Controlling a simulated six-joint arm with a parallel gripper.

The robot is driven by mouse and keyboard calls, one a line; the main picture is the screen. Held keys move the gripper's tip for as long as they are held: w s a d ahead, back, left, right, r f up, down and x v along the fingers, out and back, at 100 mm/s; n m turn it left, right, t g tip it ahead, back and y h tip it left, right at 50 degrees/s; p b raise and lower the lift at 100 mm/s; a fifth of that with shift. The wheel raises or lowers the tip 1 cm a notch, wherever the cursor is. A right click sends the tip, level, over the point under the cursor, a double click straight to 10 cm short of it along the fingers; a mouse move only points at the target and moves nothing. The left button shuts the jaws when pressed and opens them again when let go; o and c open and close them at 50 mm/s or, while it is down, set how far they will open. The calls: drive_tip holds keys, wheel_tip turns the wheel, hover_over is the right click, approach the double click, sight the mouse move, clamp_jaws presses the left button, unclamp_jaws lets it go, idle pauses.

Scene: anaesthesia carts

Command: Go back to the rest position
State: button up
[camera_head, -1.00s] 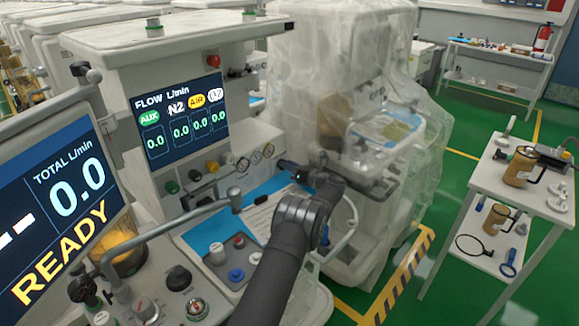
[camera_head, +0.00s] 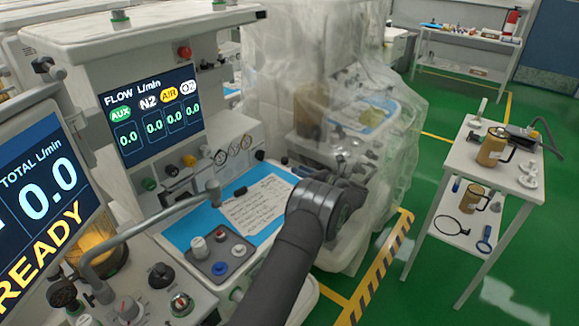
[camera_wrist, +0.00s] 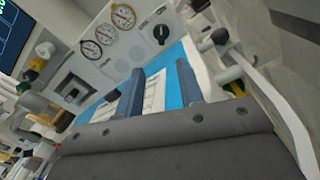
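My gripper shows in the wrist view (camera_wrist: 160,68) with its two dark blue fingers apart and nothing between them. Behind the fingers lie a white printed sheet and a blue work surface. In the head view my dark arm reaches up from the bottom, and its wrist is in front of the right end of the blue surface (camera_head: 185,232). The fingers are mostly hidden behind the wrist there. The anaesthesia machine's flow screen (camera_head: 150,110) reads 0.0 on each channel. Its control panel with knobs and gauges (camera_head: 228,150) is left of my wrist.
A plastic-covered machine (camera_head: 330,70) stands just behind my wrist. A white cart (camera_head: 455,150) with brown jugs is at the right. Green floor with a striped yellow-black strip (camera_head: 375,275) lies between. A bent metal arm (camera_head: 150,222) sticks out over the blue surface.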

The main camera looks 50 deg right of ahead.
sight(264, 154)
drive_tip(key=shift+s, duration=0.8)
drive_tip(key=shift+w, duration=0.15)
drive_tip(key=w, duration=1.7)
drive_tip(key=shift+w, duration=0.1)
